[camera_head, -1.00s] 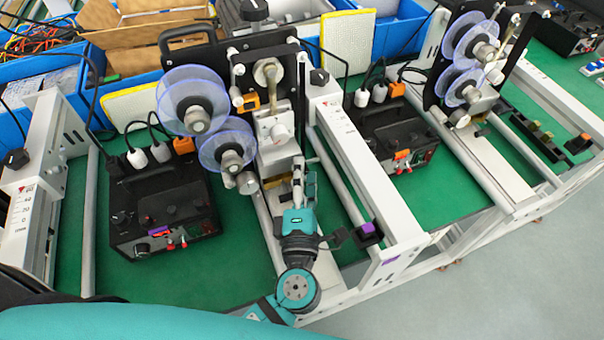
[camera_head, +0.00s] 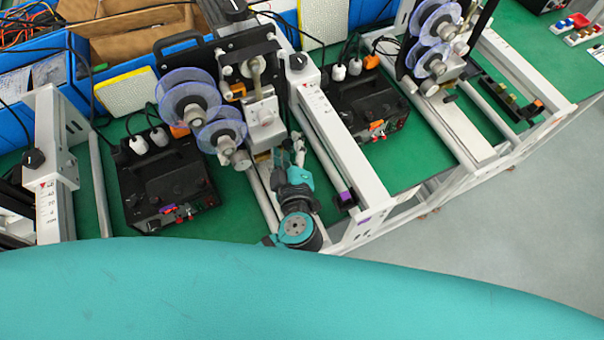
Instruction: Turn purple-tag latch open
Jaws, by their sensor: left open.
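A small black part with a purple tag (camera_head: 346,198) sits at the near end of the white beam of the middle station; whether it is the latch, and how it is turned, is too small to tell. Another small purple mark shows on the front of the black box (camera_head: 168,209) to the left. My left gripper (camera_head: 287,153) is open, its fingers pointing away from me, left of and beyond the purple-tagged part and apart from it. The fingers are close below the grey block (camera_head: 264,124) of the reel machine; contact cannot be told. My right gripper is not in view.
Clear blue reels (camera_head: 190,103) stand just left of the grey block. A second black box (camera_head: 366,106) sits right of the white beam (camera_head: 330,130). My teal body part fills the bottom of the view. Grey floor is free at the right.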

